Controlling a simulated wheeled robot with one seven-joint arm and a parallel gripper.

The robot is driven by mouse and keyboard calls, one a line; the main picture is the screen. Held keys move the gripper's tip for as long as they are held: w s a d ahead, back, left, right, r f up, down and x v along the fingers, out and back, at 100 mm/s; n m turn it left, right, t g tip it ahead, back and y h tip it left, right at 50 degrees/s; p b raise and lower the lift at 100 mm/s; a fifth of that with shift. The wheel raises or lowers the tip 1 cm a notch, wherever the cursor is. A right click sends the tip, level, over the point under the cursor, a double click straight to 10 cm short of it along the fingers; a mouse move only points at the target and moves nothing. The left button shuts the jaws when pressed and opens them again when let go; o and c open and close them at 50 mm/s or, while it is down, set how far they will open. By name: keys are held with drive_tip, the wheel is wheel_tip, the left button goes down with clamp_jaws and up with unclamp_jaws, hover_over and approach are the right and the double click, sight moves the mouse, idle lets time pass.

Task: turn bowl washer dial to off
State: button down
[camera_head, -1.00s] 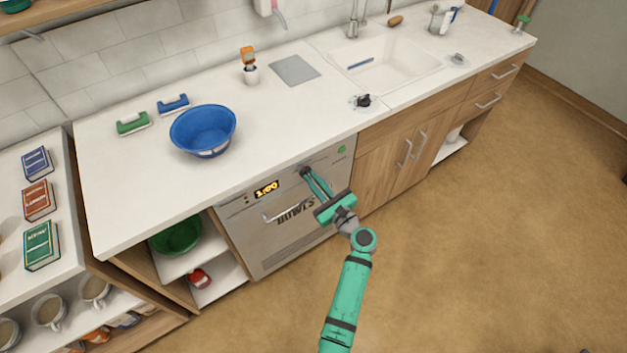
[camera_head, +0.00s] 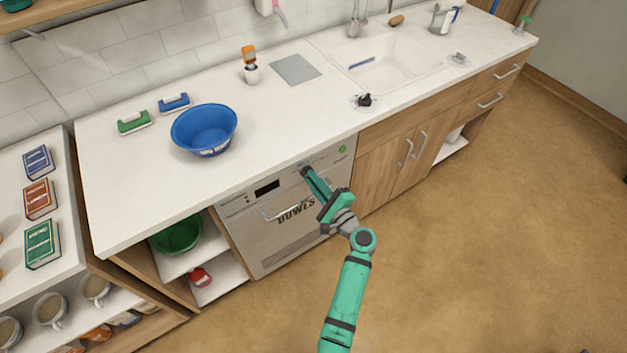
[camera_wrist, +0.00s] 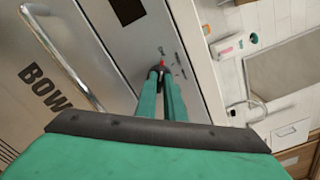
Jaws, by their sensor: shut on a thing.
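The bowl washer (camera_head: 285,225) is the grey front marked "BOWLS" under the counter. Its display (camera_head: 267,188) is dark. My gripper (camera_head: 304,170) reaches the upper part of its panel, right of the display. In the wrist view its two green fingers (camera_wrist: 160,74) are close together on the small dark dial (camera_wrist: 157,70). A red mark shows at the dial, and small printed marks surround it. The fingers hide most of the dial, so I cannot read its exact setting.
The washer's bar handle (camera_head: 285,210) lies left of my gripper. The counter (camera_head: 300,110) overhangs above, with a blue bowl (camera_head: 203,130) on it. Wooden cupboard doors (camera_head: 395,165) stand to the right. The floor in front is clear.

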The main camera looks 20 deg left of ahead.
drive_tip(key=shift+s+f+n, duration=0.1)
drive_tip(key=shift+n, duration=0.4)
drive_tip(key=c, duration=1.9)
unclamp_jaws()
drive_tip(key=shift+o, duration=0.2)
drive_tip(key=shift+d, duration=0.1)
drive_tip(key=v, duration=1)
drive_tip(key=shift+s+d, duration=0.2)
drive_tip(key=shift+s, duration=0.1)
